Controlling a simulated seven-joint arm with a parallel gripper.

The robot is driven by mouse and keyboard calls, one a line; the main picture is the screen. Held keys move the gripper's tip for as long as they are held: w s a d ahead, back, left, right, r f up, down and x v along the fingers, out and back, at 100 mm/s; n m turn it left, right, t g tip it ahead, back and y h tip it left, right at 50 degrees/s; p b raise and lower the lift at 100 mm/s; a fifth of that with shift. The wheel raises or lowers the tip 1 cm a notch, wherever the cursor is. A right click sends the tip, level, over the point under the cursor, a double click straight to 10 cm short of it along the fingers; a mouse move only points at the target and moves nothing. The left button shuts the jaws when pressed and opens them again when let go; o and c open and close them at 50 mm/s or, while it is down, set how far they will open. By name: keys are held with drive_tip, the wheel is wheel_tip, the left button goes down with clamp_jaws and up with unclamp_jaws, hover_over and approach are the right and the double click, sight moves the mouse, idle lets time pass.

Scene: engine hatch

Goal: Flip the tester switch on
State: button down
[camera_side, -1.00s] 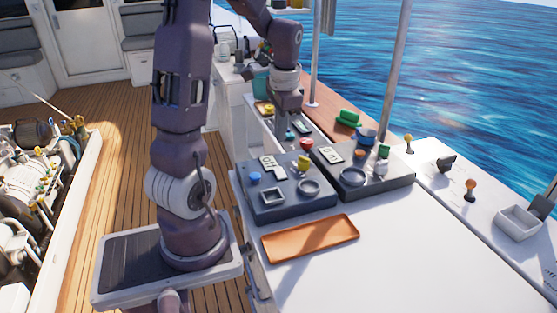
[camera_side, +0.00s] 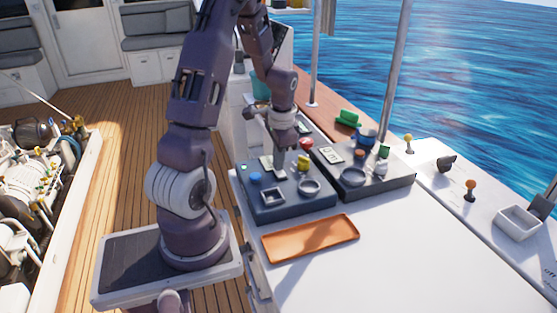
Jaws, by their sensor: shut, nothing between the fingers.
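The tester switch cannot be picked out for certain; the gripper hides part of the plate and the box top. A small pale green spot (camera_side: 243,167) shows at the box's left corner. A second dark box (camera_side: 390,183) on the right has a light label plate (camera_side: 331,155).
The left box also carries a blue knob (camera_side: 255,177), a red knob (camera_side: 306,143), a square frame (camera_side: 272,196) and a ring (camera_side: 309,187). An orange tray (camera_side: 310,239) lies in front. The white counter (camera_side: 400,250) at right front is clear.

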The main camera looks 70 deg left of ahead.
drive_tip(key=shift+d, duration=0.1)
drive_tip(key=shift+d+r, duration=0.2)
drive_tip(key=shift+d, duration=0.5)
wheel_tip(320, 180, up, 14)
drive_tip(key=a, duration=0.2)
idle(0.3)
drive_tip(key=shift+a+f, duration=0.1)
